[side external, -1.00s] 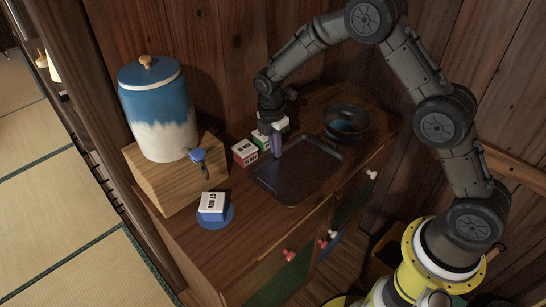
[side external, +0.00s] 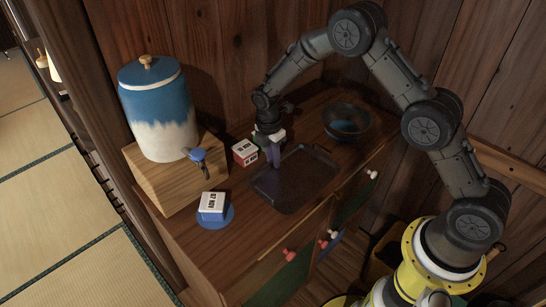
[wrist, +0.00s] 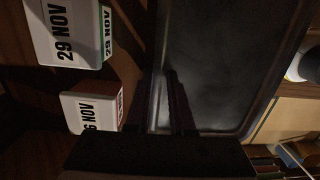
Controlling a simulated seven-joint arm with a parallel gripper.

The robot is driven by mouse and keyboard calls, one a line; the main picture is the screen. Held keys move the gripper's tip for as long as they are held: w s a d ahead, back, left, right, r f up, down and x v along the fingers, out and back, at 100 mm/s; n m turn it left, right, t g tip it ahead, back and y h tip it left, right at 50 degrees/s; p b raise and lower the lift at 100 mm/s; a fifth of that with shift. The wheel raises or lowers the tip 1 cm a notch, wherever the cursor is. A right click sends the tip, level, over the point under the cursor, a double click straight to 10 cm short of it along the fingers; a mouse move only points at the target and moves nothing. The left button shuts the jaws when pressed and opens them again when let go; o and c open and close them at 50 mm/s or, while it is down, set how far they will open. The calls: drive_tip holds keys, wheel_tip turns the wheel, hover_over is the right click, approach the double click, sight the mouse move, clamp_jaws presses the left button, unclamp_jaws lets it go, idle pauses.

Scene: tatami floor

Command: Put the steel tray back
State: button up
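The dark steel tray (side external: 318,178) lies on the wooden cabinet top, at or very near the surface. In the wrist view the tray (wrist: 225,60) fills the upper middle. My gripper (side external: 272,160) points down at the tray's left back rim, with its fingers close together around that rim. In the wrist view my gripper (wrist: 170,105) lies along the tray's edge. It looks shut on the rim, though the contact itself is dark.
A red-sided date box (side external: 245,152) and a green-sided one (wrist: 65,30) stand close beside the gripper. A dark bowl (side external: 346,120) stands behind the tray. A blue-white dispenser (side external: 158,110) on a wooden block and a box on a blue coaster (side external: 228,217) are left.

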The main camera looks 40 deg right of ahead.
drive_tip(key=shift+o, duration=0.4)
drive_tip(key=s+r+m+t, duration=0.1)
drive_tip(key=s+r+m, duration=0.15)
drive_tip(key=r, duration=0.85)
drive_tip(key=s+r+m, duration=0.2)
drive_tip(key=s+r, duration=0.2)
drive_tip(key=r, duration=0.7)
drive_tip(key=s+d+r+m+t, duration=0.1)
drive_tip(key=s+m, duration=0.5)
drive_tip(key=s, duration=0.7)
drive_tip(key=s+r+m+t+y, duration=0.1)
drive_tip(key=s+r+m+t, duration=0.2)
drive_tip(key=s+m, duration=0.4)
drive_tip(key=s+r, duration=0.1)
drive_tip(key=s, duration=0.5)
drive_tip(key=shift+d+r+t, duration=0.3)
drive_tip(key=shift+d+t, duration=0.1)
drive_tip(key=shift+m, duration=0.25)
